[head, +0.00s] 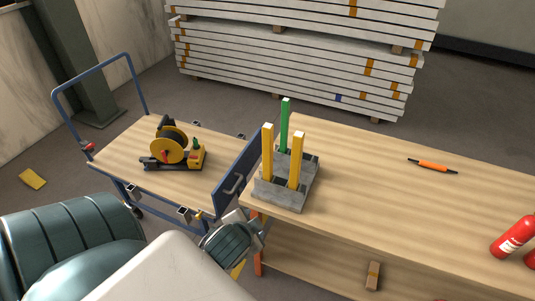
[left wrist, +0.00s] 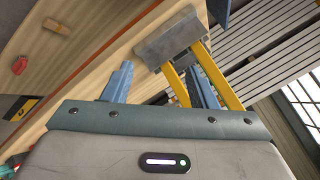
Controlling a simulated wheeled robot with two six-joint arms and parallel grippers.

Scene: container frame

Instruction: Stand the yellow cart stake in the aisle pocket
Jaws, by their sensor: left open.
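Two yellow stakes (head: 267,152) (head: 297,160) and a green stake (head: 285,126) stand upright in a grey block (head: 281,195) at the left end of the wooden table. The blue-railed cart (head: 118,147) is to its left. Small metal pockets (head: 185,213) line its near side, and others (head: 240,137) its far side; I cannot tell which is the aisle pocket. My left gripper (head: 249,217) is open and empty at the table's near left corner, below the block. In the left wrist view, its fingers (left wrist: 162,80) are spread, with the yellow stakes (left wrist: 178,86) beyond. My right gripper is not in view.
A yellow and black reel (head: 170,147) sits on the cart deck. A blue panel (head: 236,172) stands between cart and table. An orange and black marker (head: 433,165) and a red extinguisher (head: 513,236) lie further right. Stacked boards (head: 300,60) stand behind. The table's middle is clear.

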